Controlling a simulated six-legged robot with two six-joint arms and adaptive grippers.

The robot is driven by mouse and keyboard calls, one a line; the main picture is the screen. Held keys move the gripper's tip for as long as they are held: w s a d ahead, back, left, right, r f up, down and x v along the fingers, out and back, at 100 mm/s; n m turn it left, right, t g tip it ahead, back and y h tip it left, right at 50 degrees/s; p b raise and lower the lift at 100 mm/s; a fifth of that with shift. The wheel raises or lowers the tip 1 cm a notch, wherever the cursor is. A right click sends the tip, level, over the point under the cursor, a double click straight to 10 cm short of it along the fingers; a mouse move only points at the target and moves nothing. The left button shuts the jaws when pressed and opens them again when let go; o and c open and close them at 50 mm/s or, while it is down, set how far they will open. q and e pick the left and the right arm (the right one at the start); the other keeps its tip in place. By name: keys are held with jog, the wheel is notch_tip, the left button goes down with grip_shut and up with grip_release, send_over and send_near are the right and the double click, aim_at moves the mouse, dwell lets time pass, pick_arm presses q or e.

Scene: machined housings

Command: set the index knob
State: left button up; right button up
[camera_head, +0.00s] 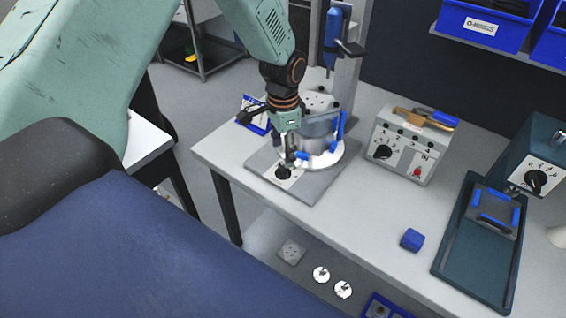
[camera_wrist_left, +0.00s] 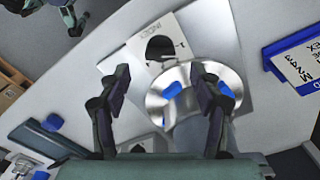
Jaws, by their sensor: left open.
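The index knob (camera_head: 284,173) is a black round knob on a pale plate at the front corner of a grey base plate. In the left wrist view the knob (camera_wrist_left: 160,47) sits on a white plate marked INDEX, beyond the fingertips and roughly centred between them. My left gripper (camera_head: 291,158) points down just above the knob in the head view, partly hiding it. In the left wrist view my left gripper (camera_wrist_left: 162,80) has its fingers wide apart with nothing held between them. Contact with the knob does not show.
A round metal table (camera_head: 335,158) with a grey housing (camera_head: 318,128) and blue clamps stands right beside the knob. A control box (camera_head: 412,145), a blue block (camera_head: 412,240) and a dark tray (camera_head: 462,250) lie to the right. The bench (camera_head: 360,225) front middle is clear.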

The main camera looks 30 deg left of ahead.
aim_at(283, 166)
pick_arm(q)
notch_tip(283, 166, down, 5)
jog(key=shift+f, duration=0.1)
dwell(0.3)
